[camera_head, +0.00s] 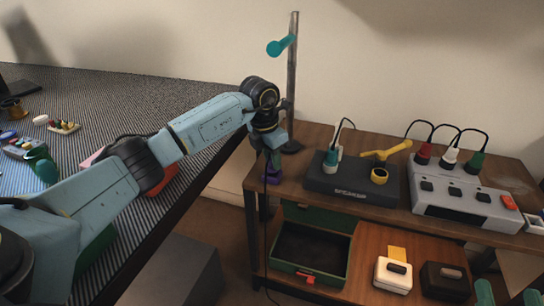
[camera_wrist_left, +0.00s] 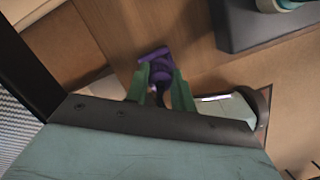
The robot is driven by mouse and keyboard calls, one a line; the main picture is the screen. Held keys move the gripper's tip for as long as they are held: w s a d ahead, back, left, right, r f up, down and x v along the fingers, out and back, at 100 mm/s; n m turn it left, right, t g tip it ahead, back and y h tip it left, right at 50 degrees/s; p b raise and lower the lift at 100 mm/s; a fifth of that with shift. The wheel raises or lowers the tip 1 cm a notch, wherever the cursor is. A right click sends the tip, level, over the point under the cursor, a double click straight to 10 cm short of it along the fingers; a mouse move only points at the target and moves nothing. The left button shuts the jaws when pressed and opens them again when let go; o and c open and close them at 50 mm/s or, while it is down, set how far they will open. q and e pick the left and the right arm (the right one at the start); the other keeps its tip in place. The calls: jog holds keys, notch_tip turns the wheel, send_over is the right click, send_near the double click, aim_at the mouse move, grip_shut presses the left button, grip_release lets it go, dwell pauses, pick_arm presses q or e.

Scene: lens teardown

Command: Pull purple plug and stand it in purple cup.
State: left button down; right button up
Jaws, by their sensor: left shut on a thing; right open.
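My left gripper (camera_head: 273,152) reaches over the left end of the brown wooden table and is shut on a purple piece, apparently the purple plug (camera_wrist_left: 155,55). In the left wrist view its green fingers (camera_wrist_left: 160,85) press on both sides of the piece. Purple also shows below the fingers in the head view (camera_head: 264,180); I cannot tell whether this is the plug or the purple cup. The fingers hide part of it. My right gripper (camera_head: 508,295) shows only as two parted green fingertips at the bottom right, open and empty.
A black box (camera_head: 335,187) bears a teal-and-white plug and a yellow cup. Red, white and green plugs stand on a grey socket unit (camera_head: 450,207). A metal stand (camera_head: 292,80) rises behind my left gripper. A dark cord (camera_head: 264,230) hangs at the table's left end.

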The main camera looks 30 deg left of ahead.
pick_arm(q)
jog(key=shift+f, duration=0.55)
pick_arm(e)
jog(key=shift+f, duration=0.2)
pick_arm(q)
jog(key=c, duration=1.1)
grip_release()
jog(key=shift+r, duration=0.3)
jog(key=r+p, duration=0.1)
jog(key=r, duration=0.1)
jog(key=s+r+p, duration=0.1)
jog(key=r, duration=0.2)
jog(key=shift+a+r, duration=0.1)
jog(key=shift+a, duration=0.1)
notch_tip(320, 180, up, 6)
jog(key=s+p, duration=0.1)
jog(key=p, duration=0.1)
jog(key=shift+a+p, duration=0.2)
jog(key=shift+p, duration=0.15)
pick_arm(e)
jog(key=s+d+f+g+h, duration=0.2)
jog(key=s+d+f+g, duration=0.1)
jog(key=f+g, duration=0.3)
jog(key=s+d+f+g+h, duration=0.2)
jog(key=s+f+g, duration=0.3)
jog(key=f, duration=0.4)
jog(key=shift+s+d+m+g, duration=0.4)
jog(key=shift+g, duration=0.2)
